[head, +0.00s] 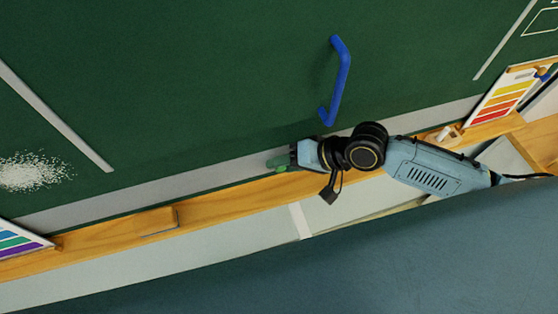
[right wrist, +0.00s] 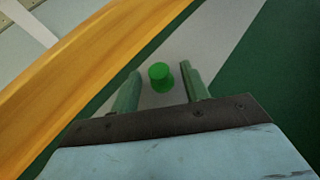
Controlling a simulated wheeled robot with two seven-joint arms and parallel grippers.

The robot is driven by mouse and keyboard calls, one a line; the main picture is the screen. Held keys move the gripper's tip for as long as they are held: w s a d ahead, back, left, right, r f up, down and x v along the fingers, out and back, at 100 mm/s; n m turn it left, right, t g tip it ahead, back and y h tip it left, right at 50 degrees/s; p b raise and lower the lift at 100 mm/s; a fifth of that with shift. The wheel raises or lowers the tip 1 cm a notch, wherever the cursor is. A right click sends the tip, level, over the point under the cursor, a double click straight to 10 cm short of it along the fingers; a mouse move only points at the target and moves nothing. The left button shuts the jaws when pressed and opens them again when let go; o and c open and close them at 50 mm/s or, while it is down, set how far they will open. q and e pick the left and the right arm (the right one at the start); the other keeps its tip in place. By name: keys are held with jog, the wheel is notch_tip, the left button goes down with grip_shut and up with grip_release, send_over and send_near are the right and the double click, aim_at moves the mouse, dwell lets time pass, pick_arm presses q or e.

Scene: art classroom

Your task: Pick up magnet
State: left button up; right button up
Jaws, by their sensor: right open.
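The magnet (right wrist: 160,77) is a small green knob on the grey strip along the board's edge, seen in the right wrist view. My right gripper (right wrist: 161,71) is open, with one green finger on each side of the magnet. Gaps show between the magnet and both fingers, so it is not gripped. In the head view my right gripper (head: 279,163) is at the grey strip just above the wooden ledge, and I cannot make out the magnet there. My left gripper is not in view.
The wooden ledge (head: 230,197) runs close below my right gripper and carries a wooden block (head: 158,221). A blue handle (head: 342,85) stands out from the green board (head: 200,80) above my right arm. Colour charts stand at both ends (head: 503,98).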

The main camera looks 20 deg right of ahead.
jog(key=c, duration=0.7)
jog(key=shift+d, duration=0.1)
